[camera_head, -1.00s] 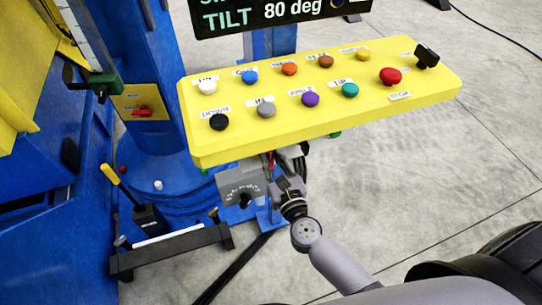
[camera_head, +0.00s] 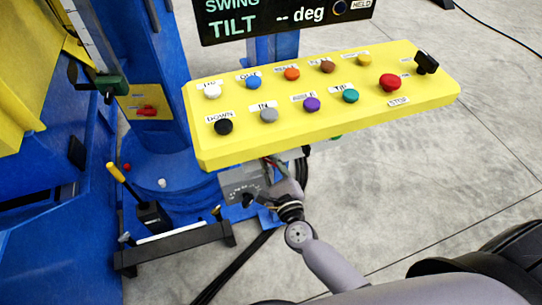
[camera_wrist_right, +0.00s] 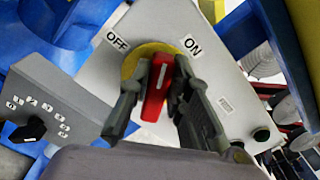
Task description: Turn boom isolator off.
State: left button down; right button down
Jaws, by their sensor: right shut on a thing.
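The boom isolator shows in the right wrist view as a red handle (camera_wrist_right: 158,88) on a yellow disc (camera_wrist_right: 131,64), mounted on a light grey box (camera_wrist_right: 95,75). An OFF label (camera_wrist_right: 117,41) is at the upper left of the handle and an ON label (camera_wrist_right: 191,43) at its upper right. The handle stands near upright in this view, its top between the labels. My right gripper (camera_wrist_right: 158,95) is shut on the handle, one finger on each side. In the head view my right gripper (camera_head: 268,195) is under the yellow console, and the handle is hidden. My left gripper is not in view.
The yellow console (camera_head: 330,125) with several coloured buttons overhangs my right gripper. A display (camera_head: 285,15) above it reads "TILT -- deg". A grey panel with a black knob (camera_wrist_right: 28,130) is close to the gripper's left. Open floor (camera_head: 440,180) lies to the right.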

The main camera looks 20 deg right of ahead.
jog(key=n+p, duration=0.1)
jog(key=n, duration=0.2)
jog(key=f+n+p, duration=0.1)
jog(key=n, duration=0.3)
jog(key=a+n+p, duration=0.1)
jog(key=n, duration=0.3)
jog(key=shift+f, duration=0.25)
jog(key=shift+f+n, duration=0.1)
jog(key=shift+n, duration=0.2)
jog(key=c, duration=1.5)
grip_release()
jog(key=s, duration=1.2)
jog(key=shift+d, duration=0.2)
